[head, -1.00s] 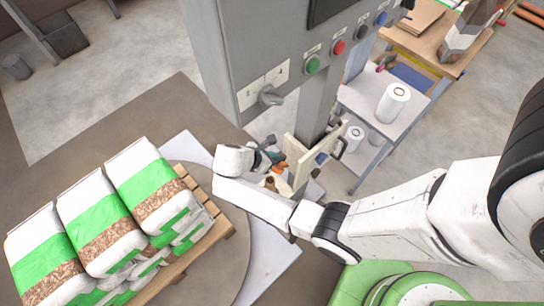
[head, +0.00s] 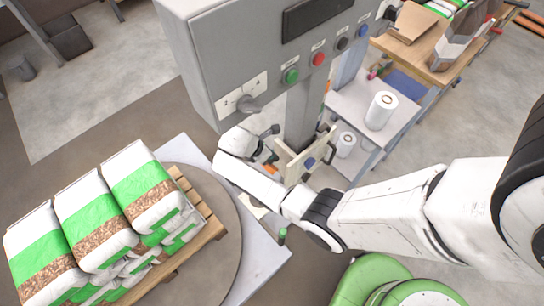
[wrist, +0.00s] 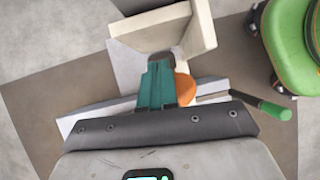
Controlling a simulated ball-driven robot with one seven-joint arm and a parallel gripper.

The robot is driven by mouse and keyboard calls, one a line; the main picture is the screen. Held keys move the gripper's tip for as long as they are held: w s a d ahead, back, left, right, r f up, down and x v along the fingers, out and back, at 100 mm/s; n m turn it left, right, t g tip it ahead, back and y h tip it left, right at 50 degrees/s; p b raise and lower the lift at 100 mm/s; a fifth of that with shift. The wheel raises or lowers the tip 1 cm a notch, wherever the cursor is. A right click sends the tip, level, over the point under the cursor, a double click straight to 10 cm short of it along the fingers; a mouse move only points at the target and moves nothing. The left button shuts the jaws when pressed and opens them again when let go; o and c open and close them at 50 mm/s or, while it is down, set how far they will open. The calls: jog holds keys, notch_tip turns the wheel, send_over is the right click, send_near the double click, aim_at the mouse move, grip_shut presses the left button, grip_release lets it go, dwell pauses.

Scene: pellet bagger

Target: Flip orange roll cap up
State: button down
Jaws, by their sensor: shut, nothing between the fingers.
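The orange cap (wrist: 185,88) shows in the wrist view as a rounded piece just right of my gripper's fingers, below a beige bracket (wrist: 190,25).
A grey control cabinet (head: 235,50) with a selector knob stands just above my wrist. A green-handled lever (wrist: 273,109) lies right of the cap. Pallet bags (head: 95,220) stand at left. White rolls (head: 381,110) sit on a shelf (head: 345,100) at right.

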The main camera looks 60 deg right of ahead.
jog(key=shift+s+d+r+p, duration=0.1)
jog(key=shift+s+d+p, duration=0.15)
jog(key=shift+d, duration=0.5)
jog(key=shift+s+d+p, duration=0.2)
jog(key=shift+d, duration=0.55)
